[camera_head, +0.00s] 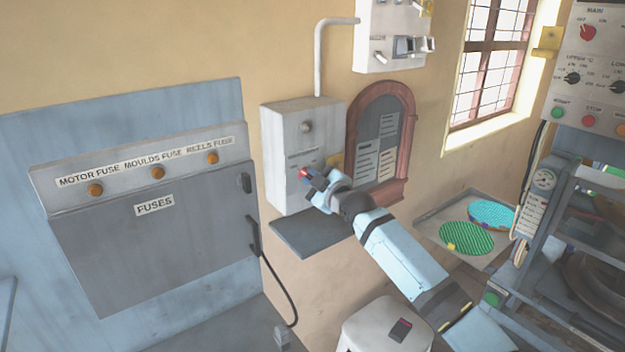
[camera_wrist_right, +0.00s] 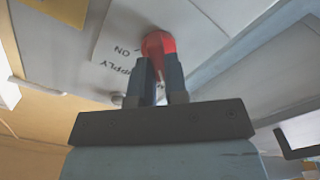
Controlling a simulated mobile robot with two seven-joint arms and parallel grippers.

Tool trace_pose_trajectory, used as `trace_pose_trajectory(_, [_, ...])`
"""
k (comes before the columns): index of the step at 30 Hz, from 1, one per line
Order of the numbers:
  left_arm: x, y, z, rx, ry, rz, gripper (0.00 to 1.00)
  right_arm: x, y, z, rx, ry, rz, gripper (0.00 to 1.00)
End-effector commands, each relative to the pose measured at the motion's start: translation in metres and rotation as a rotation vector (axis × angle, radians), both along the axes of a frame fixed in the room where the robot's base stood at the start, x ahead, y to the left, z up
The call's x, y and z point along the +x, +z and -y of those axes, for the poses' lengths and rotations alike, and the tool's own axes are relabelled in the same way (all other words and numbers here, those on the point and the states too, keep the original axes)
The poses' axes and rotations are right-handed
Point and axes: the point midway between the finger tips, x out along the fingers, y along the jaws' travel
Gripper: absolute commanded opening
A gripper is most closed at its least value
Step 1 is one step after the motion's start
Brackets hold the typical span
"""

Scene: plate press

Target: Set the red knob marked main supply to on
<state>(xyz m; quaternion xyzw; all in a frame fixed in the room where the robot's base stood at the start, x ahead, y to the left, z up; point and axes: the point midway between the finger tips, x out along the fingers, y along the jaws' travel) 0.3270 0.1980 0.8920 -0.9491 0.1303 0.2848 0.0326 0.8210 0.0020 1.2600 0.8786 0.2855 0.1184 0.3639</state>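The red knob (camera_head: 303,173) is on the front of the grey wall box (camera_head: 293,135), mostly hidden behind my right gripper in the head view. In the right wrist view the knob (camera_wrist_right: 158,43) shows at the fingertips, on a pale label (camera_wrist_right: 118,45) reading "SUPPLY" and "ON". My right gripper (camera_head: 313,179) is at the knob. Its two dark fingers (camera_wrist_right: 160,72) stand close on either side of the red part and appear shut on it. Which way the knob points I cannot tell. My left gripper is not in view.
A dark shelf (camera_head: 312,235) juts out below the box. A red-framed arched board (camera_head: 400,188) hangs to its right. The grey fuses cabinet (camera_head: 150,245) stands to the left. A white stool (camera_head: 365,330) is below; the press (camera_head: 590,200) stands at the right.

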Motion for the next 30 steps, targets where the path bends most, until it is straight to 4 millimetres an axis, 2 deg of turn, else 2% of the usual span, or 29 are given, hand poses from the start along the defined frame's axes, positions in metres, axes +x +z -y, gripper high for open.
trace_pose_trajectory(8, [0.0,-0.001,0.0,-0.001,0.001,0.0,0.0,0.0,-0.001,0.0,0.029,0.0,-0.021,0.0])
trace_pose_trajectory(14, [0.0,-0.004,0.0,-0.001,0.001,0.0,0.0,0.0,-0.001,0.001,0.113,-0.001,-0.081,0.0])
trace_pose_trajectory(30, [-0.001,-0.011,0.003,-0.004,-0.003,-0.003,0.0,0.002,0.0,0.003,0.512,-0.001,-0.373,0.0])
